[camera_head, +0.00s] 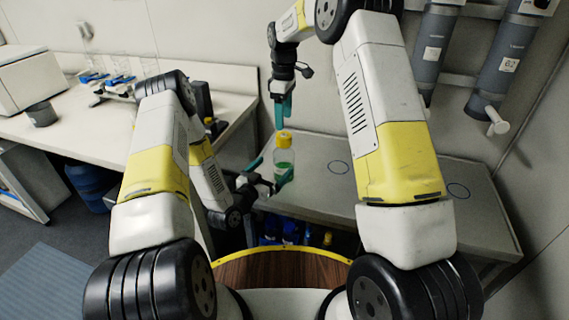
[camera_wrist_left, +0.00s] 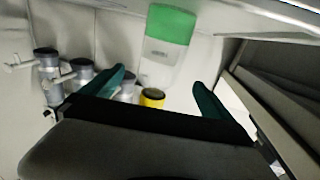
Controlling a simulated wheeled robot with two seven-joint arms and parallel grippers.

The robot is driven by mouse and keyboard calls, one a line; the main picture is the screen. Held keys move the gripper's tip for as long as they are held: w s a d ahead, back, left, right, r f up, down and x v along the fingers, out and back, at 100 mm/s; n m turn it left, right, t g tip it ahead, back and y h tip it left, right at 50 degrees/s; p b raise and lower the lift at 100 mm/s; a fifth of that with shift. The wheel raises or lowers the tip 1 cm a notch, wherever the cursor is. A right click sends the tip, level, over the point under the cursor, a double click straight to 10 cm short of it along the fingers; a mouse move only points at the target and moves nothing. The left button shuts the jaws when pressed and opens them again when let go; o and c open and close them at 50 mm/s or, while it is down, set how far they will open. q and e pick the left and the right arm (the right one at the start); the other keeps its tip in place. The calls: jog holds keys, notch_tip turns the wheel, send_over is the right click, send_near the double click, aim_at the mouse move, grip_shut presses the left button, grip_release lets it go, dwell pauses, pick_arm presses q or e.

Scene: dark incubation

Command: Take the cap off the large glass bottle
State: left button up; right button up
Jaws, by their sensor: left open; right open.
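The large glass bottle (camera_head: 284,158) is clear, with green liquid low inside and a yellow cap (camera_head: 284,137) on top. It looks upright at the near left part of the grey bench. My left gripper (camera_head: 270,172) is open low beside the bottle, one finger to its left and one overlapping its lower right. In the left wrist view the bottle (camera_wrist_left: 165,55) appears inverted between the open fingers, cap (camera_wrist_left: 152,97) downward; contact is not visible. My right gripper (camera_head: 283,112) is open, teal fingers pointing down just above the cap.
The grey bench (camera_head: 315,185) has two marked circles and is otherwise clear to the right. Grey cylinders (camera_head: 500,65) hang on the right wall. A white counter (camera_head: 85,125) with glassware and equipment stands at left. Blue items sit under the bench.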

aim_at(284, 157)
pick_arm(q)
jog(key=x, duration=0.7)
jog(key=shift+w+d, duration=0.2)
jog(key=shift+w, duration=0.05)
